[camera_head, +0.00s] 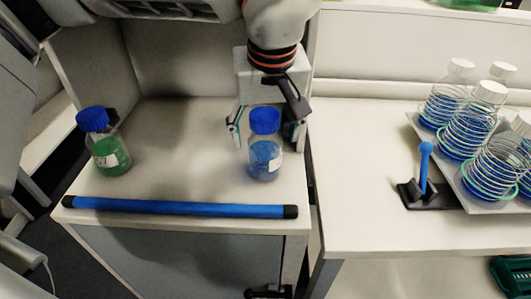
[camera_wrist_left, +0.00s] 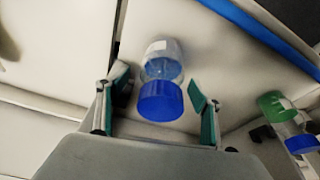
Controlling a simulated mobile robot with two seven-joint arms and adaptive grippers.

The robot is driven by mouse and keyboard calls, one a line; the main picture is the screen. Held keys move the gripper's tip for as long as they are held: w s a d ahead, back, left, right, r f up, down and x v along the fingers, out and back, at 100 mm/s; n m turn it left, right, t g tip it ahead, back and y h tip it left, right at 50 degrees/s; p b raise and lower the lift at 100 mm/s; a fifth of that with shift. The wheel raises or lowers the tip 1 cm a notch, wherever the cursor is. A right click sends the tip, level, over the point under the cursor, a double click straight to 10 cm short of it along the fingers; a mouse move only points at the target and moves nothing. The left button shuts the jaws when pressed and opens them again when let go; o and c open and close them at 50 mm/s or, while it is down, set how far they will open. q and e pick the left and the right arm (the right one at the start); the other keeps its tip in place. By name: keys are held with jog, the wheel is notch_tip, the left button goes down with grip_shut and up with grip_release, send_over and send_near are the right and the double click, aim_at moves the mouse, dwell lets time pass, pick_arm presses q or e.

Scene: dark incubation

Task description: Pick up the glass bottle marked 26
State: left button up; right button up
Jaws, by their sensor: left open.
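A glass bottle with blue liquid and a blue cap (camera_head: 265,158) stands upright on the white bench top near its right edge. It also shows in the left wrist view (camera_wrist_left: 162,68), with its cap toward the camera. A label is on it, but I cannot read a number. My left gripper (camera_head: 268,132) is open, with one finger on each side of this bottle. In the left wrist view the fingers stand apart from it. A second bottle with green liquid and a blue cap (camera_head: 110,153) stands at the left; its label is too small to read. My right gripper is not in view.
A blue bar with black ends (camera_head: 180,207) runs along the bench's front edge. At the right, a tray (camera_head: 487,203) holds several white-capped flasks in wire coils. A blue-knobbed lever (camera_head: 424,170) stands beside it. The bench between the two bottles is clear.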

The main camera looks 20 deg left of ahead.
aim_at(264, 143)
pick_arm(q)
jog(key=x, duration=0.3)
jog(key=shift+a, duration=0.15)
jog(key=shift+w+f, duration=0.1)
jog(key=shift+f, duration=0.35)
jog(key=c, duration=1.6)
jog(key=shift+c, duration=0.5)
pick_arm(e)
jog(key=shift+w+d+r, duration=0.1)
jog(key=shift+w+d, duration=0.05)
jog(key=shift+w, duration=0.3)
